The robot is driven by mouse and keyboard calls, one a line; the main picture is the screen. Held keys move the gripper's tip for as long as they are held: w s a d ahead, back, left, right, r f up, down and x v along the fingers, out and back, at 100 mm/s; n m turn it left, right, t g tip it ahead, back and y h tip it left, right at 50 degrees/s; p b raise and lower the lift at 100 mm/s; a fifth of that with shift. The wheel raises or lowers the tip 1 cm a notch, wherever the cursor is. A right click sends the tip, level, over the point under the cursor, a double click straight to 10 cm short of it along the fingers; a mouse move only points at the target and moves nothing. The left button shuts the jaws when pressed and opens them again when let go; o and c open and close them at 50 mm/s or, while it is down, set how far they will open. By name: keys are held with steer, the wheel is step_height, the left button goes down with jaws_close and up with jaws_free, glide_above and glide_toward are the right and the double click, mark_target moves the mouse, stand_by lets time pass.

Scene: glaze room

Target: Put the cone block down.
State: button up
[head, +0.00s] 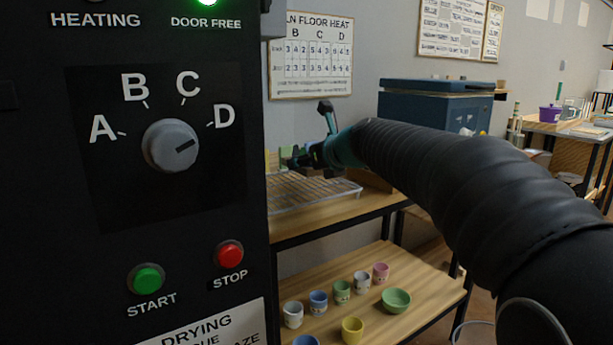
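My gripper (297,160) is small and dark at the end of my arm, over the left part of the wire rack (315,192) on the wooden table. It is seen from behind and partly covered by my own wrist, so I cannot tell whether its fingers are open or shut. I cannot make out a cone block for certain. Small green and yellow shapes (270,160) show beside and behind the gripper, too small to identify.
A black control panel (60,200) with a dial (171,146) turned toward D fills the left side. Several small cups (342,291) and a green bowl (396,299) stand on the lower shelf (425,292). A blue chest (435,105) stands behind my arm.

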mark_target(306, 175)
steer(key=shift+f+b, duration=0.35)
steer(key=shift+f, duration=1.1)
steer(key=shift+f, duration=0.1)
steer(key=o, duration=1.3)
steer(key=shift+s+d+r, duration=0.1)
steer(key=shift+r, duration=0.1)
steer(key=v, duration=1.1)
steer(key=shift+s+d, duration=0.25)
steer(key=shift+s, duration=0.05)
